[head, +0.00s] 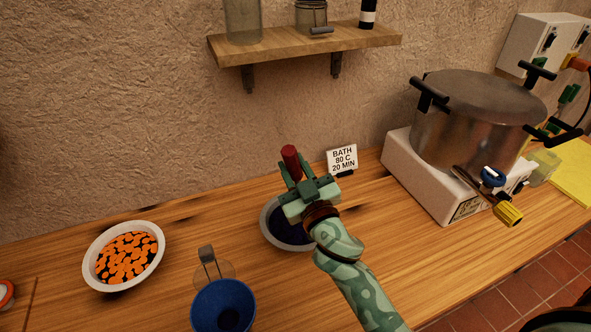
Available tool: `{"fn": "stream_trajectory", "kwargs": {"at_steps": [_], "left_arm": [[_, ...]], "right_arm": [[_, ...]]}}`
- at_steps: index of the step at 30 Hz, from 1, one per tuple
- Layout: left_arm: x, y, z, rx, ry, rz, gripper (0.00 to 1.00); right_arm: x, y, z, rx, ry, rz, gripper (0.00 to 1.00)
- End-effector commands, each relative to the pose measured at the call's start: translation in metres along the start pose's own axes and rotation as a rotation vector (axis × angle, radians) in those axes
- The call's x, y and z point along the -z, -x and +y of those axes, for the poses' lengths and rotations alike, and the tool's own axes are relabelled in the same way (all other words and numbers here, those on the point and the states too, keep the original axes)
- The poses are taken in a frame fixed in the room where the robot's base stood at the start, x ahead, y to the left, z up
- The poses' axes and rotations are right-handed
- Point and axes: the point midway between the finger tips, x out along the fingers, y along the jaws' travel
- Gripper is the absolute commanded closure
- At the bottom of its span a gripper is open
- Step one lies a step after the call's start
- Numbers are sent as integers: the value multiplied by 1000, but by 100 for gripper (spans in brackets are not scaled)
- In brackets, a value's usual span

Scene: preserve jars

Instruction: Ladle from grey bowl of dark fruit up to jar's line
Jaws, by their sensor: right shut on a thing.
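A grey bowl (268,234) with dark contents stands mid-bench, partly hidden by my right gripper and arm. My right gripper (302,188) is over the bowl, shut on a dark red handle (291,160), which looks like the ladle's. The handle sticks up and tilts slightly; the ladle's lower end is hidden. A blue funnel (224,300) stands at the front, left of the bowl. Behind it show a clear round lid and an upright metal clasp (207,264), apparently of the jar. The jar's body and line are hidden. My left gripper is not in view.
A white bowl of orange pieces (150,238) stands at the left. A sign (342,162) leans by the wall behind the grey bowl. A large steel pot (470,125) sits on a white cooker (415,180) at the right. A wooden shelf (300,44) with jars hangs above.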

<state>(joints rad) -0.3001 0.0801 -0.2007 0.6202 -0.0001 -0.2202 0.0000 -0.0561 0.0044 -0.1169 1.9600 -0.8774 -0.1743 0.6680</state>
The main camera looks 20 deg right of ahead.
Motion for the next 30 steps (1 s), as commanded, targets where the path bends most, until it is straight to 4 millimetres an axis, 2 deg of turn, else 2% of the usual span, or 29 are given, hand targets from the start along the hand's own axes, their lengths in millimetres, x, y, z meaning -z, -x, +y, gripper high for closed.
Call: {"fn": "stream_trajectory", "kwargs": {"at_steps": [30], "left_arm": [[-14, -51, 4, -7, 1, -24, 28]], "right_arm": [[-6, 16, -20, -1, 132, 103, 97]]}}
